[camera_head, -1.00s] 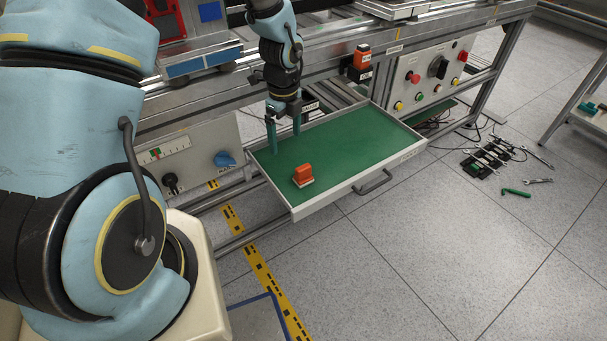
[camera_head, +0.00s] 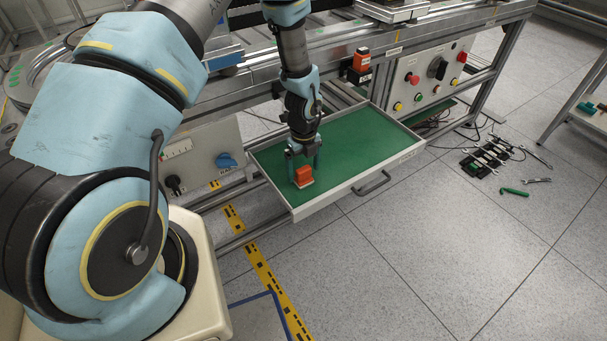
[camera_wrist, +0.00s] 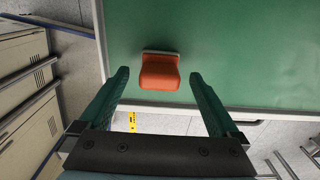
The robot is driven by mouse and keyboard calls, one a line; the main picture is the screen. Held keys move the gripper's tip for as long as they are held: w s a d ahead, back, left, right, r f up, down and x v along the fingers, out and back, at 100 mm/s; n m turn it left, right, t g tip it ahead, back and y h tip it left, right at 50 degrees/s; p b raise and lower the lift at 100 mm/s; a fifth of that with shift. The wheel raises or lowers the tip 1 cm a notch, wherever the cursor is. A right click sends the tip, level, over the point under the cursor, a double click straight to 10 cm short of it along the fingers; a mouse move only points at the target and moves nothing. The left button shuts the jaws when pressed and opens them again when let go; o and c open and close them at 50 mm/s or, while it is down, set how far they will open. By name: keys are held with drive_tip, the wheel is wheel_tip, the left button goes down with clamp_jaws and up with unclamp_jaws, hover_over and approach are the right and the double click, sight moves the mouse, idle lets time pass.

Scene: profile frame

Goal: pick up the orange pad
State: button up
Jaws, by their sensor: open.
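The orange pad (camera_head: 303,175) is a small orange block on a pale base. It lies on the green floor of the open drawer (camera_head: 362,143), towards the front left. My gripper (camera_head: 304,168) points down at the pad, with its teal fingers apart. In the wrist view the orange pad (camera_wrist: 160,72) sits centred between and just beyond the fingertips of my gripper (camera_wrist: 158,76), with a gap on each side. Nothing is held. How high the fingertips are above the drawer floor is hard to tell.
The drawer's pale front wall with its handle (camera_head: 372,184) runs close to the pad. Another orange block (camera_head: 361,60) stands on the bench frame behind. A panel with buttons (camera_head: 425,75) is at the right. The drawer's right half is clear.

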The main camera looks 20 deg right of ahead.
sight(303, 169)
drive_tip(key=shift+f, duration=1)
clamp_jaws()
drive_tip(key=shift+r, duration=0.15)
wheel_tip(303, 169, up, 10)
drive_tip(key=shift+f+b, duration=0.1)
drive_tip(key=shift+b, duration=0.8)
